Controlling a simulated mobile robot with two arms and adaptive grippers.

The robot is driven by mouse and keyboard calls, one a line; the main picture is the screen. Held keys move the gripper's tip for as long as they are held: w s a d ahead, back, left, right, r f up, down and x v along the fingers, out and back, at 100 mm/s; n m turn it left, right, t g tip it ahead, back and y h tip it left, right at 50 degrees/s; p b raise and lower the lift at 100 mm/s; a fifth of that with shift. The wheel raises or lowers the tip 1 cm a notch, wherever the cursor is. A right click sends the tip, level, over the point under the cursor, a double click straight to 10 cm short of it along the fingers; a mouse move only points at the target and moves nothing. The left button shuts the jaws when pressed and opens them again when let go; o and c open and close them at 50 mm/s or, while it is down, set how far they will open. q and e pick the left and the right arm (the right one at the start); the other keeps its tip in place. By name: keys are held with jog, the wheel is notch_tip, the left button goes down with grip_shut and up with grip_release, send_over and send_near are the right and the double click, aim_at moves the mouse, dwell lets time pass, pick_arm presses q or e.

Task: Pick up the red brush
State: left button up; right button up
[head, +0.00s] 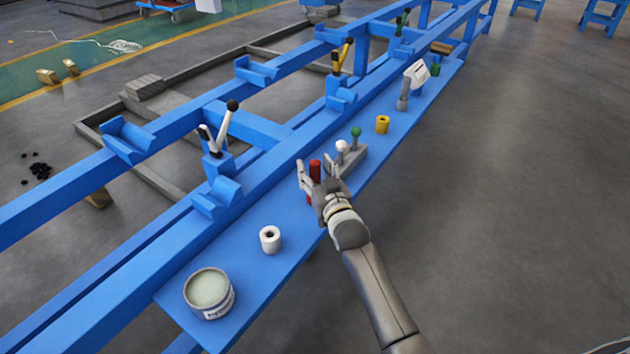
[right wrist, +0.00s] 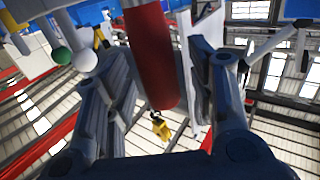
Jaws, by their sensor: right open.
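The red brush (head: 315,171) shows in the head view as an upright red cylinder on the blue shelf (head: 250,215). My right gripper (head: 317,178) is at the brush, with its open fingers on either side of it. In the right wrist view the red brush (right wrist: 152,55) stands between the two spread fingers of my right gripper (right wrist: 160,75). I cannot tell whether either finger touches it. Its lower part is partly hidden by the gripper in the head view. My left gripper is not in view.
A grey block with white (head: 341,146) and green (head: 356,132) knobs stands just beyond the gripper. A yellow cylinder (head: 383,124) is farther along. A white roll (head: 270,239) and an open tin (head: 209,292) stand nearer.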

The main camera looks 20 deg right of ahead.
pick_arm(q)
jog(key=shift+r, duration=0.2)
pick_arm(e)
jog(key=shift+w, duration=0.2)
grip_shut()
jog(key=shift+r, duration=0.15)
jog(key=shift+r, duration=0.2)
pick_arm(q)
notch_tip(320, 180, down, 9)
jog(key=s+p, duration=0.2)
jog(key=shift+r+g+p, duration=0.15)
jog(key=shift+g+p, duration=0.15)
pick_arm(e)
jog(key=shift+r, duration=4.75)
